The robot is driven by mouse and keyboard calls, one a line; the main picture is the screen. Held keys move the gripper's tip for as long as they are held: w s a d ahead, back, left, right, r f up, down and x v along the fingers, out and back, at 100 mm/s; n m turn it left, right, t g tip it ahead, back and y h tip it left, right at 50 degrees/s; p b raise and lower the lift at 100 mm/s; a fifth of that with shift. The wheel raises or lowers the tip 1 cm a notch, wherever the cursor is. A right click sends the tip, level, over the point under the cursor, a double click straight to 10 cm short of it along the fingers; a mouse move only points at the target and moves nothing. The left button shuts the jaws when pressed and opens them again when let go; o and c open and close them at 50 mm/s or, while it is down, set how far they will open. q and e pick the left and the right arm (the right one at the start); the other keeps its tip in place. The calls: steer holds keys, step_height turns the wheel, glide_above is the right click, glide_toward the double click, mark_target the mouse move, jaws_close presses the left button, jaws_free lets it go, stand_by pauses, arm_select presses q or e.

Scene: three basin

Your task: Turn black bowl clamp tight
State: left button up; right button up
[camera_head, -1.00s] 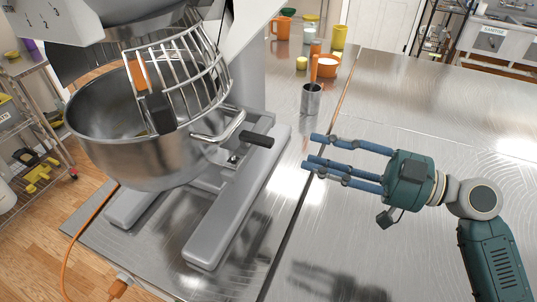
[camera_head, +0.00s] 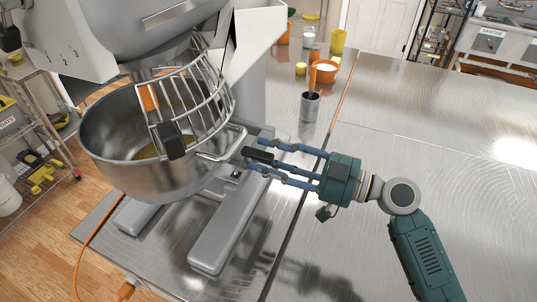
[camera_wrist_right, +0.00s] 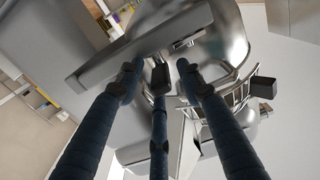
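The black bowl clamp (camera_head: 258,155) is a short black handle on a metal lever beside the steel mixer bowl (camera_head: 120,165). My right gripper (camera_head: 264,157) reaches in from the right, its blue fingers spread on both sides of the handle. In the right wrist view the handle (camera_wrist_right: 160,76) shows nearly end-on between the fingertips. The fingers look open around it; I cannot tell whether any finger touches it. My left gripper is not in view.
The grey mixer foot (camera_head: 222,235) lies below the gripper. The wire guard (camera_head: 190,95) with its black block (camera_head: 172,140) sits over the bowl. A steel cup (camera_head: 310,106) and an orange bowl (camera_head: 325,71) stand behind. The counter at right is clear.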

mark_target(251, 158)
jaws_close()
steer(key=shift+s, duration=0.15)
steer(key=shift+s+a+m+t+h+p, duration=0.2)
steer(key=shift+s+m+t+h+p, duration=0.15)
steer(key=shift+m+t+h+p, duration=0.6)
steer(key=m+t+h+p, duration=0.2)
steer(key=t+p, duration=0.1)
steer(key=s+a+m+t+h+p, duration=0.1)
steer(key=p, duration=0.1)
steer(key=shift+s+r+m+t, duration=0.1)
steer(key=shift+r+m+t, duration=0.15)
steer(key=shift+t, duration=0.1)
steer(key=shift+s+a+f+m+t+h+p, duration=0.1)
steer(key=shift+a+f+m+t+h+p, duration=0.1)
steer(key=shift+m+t+h+p, duration=0.35)
steer(key=shift+s+a+f+m+t+h+p, duration=0.15)
steer(key=shift+m+t+h+p, duration=0.2)
steer(key=shift+h+p, duration=0.3)
steer(key=shift+w, duration=0.1)
